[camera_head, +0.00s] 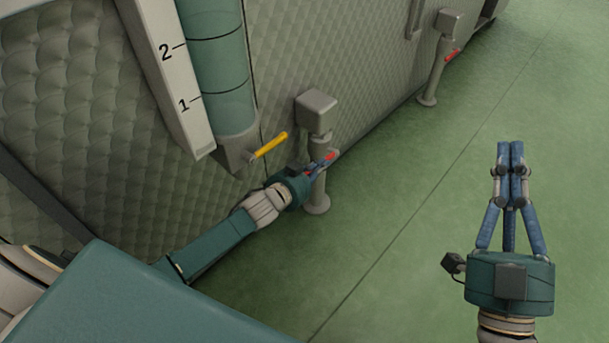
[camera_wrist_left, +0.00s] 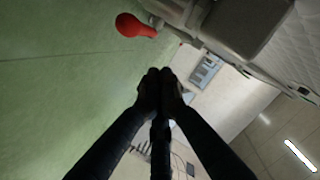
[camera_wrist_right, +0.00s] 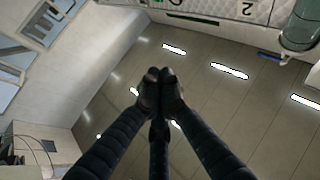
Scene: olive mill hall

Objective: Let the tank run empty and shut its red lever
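The tank (camera_head: 85,110) has a grey quilted wall, with a teal sight tube (camera_head: 218,65) beside a scale marked 1 and 2. I cannot make out a liquid level in the tube. A near outlet valve (camera_head: 317,112) stands at the wall with a red lever (camera_head: 331,156). The left wrist view shows the red knob (camera_wrist_left: 135,25) of a lever beyond the fingertips. My left gripper (camera_head: 318,167) is shut and empty, close beside the near red lever; touching cannot be told. My right gripper (camera_head: 510,146) is shut and empty over open floor.
A yellow lever (camera_head: 271,144) sits at the foot of the sight tube, close above my left wrist. A second outlet valve (camera_head: 437,60) with its own red lever (camera_head: 452,55) stands further along the wall. The green floor (camera_head: 410,220) to the right is clear.

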